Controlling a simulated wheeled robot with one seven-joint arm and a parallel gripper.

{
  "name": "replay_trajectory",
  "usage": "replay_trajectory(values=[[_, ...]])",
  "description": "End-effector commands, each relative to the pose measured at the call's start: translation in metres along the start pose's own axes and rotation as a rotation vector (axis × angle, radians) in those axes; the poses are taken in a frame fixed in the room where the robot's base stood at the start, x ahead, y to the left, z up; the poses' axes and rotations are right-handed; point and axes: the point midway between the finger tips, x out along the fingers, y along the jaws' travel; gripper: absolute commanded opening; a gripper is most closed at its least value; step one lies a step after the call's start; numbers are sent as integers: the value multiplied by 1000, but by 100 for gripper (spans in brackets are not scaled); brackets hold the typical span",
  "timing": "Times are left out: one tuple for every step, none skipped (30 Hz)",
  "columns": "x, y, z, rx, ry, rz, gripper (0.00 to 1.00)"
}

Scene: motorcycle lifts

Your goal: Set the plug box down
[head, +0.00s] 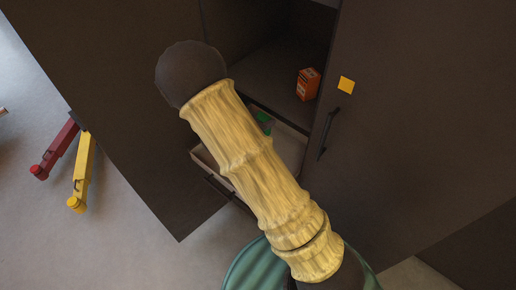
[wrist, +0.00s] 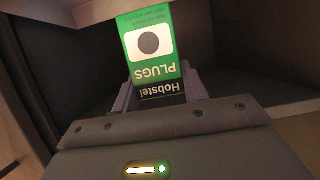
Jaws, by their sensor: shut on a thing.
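The plug box (wrist: 150,45) is green, white and black, with "PLUGS" and "Hobstel" printed upside down in the wrist view. My gripper (wrist: 160,88) is shut on its lower end, with one finger on each side. In the head view a small green patch of the box (head: 264,119) shows past my arm, in front of the dark cabinet's opening. My arm hides the gripper there. I cannot tell whether the box touches any surface.
An orange box (head: 308,84) stands on the cabinet shelf (head: 272,78). A drawer (head: 207,162) is pulled out below it, partly hidden by my arm. A cabinet door (head: 400,130) with a handle and a yellow note (head: 346,85) is at the right. Red (head: 55,150) and yellow (head: 83,172) lift arms lie left.

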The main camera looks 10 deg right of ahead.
Motion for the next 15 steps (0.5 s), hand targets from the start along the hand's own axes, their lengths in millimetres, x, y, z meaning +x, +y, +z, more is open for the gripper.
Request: replay_trajectory(values=[[4,0,9,-4,0,2,15],[6,0,14,-5,0,2,15],[9,1,21,-5,0,1,15],[11,0,26,-6,0,1,15],[13,0,31,-6,0,1,15],[16,0,37,-5,0,1,15],[17,1,42,-5,0,1,15],[19,1,45,-3,0,1,15],[20,0,48,-3,0,1,15],[21,0,50,-2,0,1,15],[21,0,50,-2,0,0,15],[21,0,51,-1,1,0,15],[21,0,51,0,1,0,15],[21,0,51,0,1,0,15],[21,0,50,0,1,0,15]])
